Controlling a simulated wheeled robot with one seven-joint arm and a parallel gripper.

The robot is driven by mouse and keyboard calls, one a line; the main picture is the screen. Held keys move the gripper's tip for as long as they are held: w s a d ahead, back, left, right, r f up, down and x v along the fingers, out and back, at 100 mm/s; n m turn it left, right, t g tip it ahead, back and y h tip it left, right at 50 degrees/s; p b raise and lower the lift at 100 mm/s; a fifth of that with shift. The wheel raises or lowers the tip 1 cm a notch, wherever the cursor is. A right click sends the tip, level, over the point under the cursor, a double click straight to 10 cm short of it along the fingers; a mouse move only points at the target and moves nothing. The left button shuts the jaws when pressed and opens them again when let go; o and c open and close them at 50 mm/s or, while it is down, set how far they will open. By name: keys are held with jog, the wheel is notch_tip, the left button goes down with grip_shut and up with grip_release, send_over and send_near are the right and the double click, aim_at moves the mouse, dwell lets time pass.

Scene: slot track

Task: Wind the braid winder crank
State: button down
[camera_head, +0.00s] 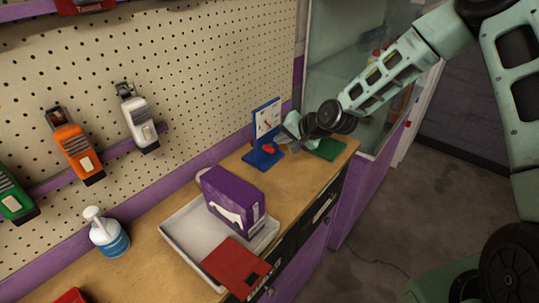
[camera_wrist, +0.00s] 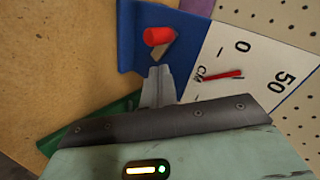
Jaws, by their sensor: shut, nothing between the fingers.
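The braid winder (camera_head: 267,118) is a blue stand with a white dial, at the far end of the wooden bench in the head view. Its dial (camera_wrist: 235,68) shows close in the wrist view, with the marks 0, 50 and CM and a red pointer (camera_wrist: 222,75). The crank has a red knob (camera_head: 268,148), also in the wrist view (camera_wrist: 158,36), on a short greyish arm (camera_wrist: 162,50). My gripper (camera_head: 280,140) is shut and empty beside the winder. In the wrist view its fingertips (camera_wrist: 158,72) lie just below the crank arm; whether they touch it I cannot tell.
A green flat piece (camera_head: 328,149) lies beside the winder. A white tray (camera_head: 180,226) holds a purple box (camera_head: 232,203) and a red item (camera_head: 234,262) nearer me. A pump bottle (camera_head: 108,236) stands left. A pegboard (camera_head: 200,70) backs the bench; a glass cabinet stands right.

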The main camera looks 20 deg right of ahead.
jog(key=s+d+p, duration=0.1)
jog(key=s+d, duration=0.3)
jog(key=s, duration=0.1)
jog(key=shift+s, duration=0.35)
dwell(0.3)
dwell(0.4)
jog(key=s+a+r+n+g+h+b, duration=0.1)
jog(key=s+a+r+n+g, duration=0.15)
jog(key=s+a+n, duration=0.4)
jog(key=s+a+r+n+g+h+b, duration=0.1)
jog(key=s+a+r+n+g, duration=0.2)
jog(key=s, duration=0.6)
jog(key=s+r+n+g+h, duration=0.1)
jog(key=s+r+n, duration=0.1)
jog(key=s, duration=0.7)
jog(key=s+r+n+g+h, duration=0.1)
jog(key=s+r, duration=0.3)
jog(key=s, duration=0.5)
jog(key=shift+s+a+r+n+h+b, duration=0.2)
jog(key=shift+s+a+n+h+b, duration=0.2)
jog(key=shift+n+h, duration=0.25)
jog(key=shift+w+g, duration=0.1)
jog(key=shift+g, duration=0.15)
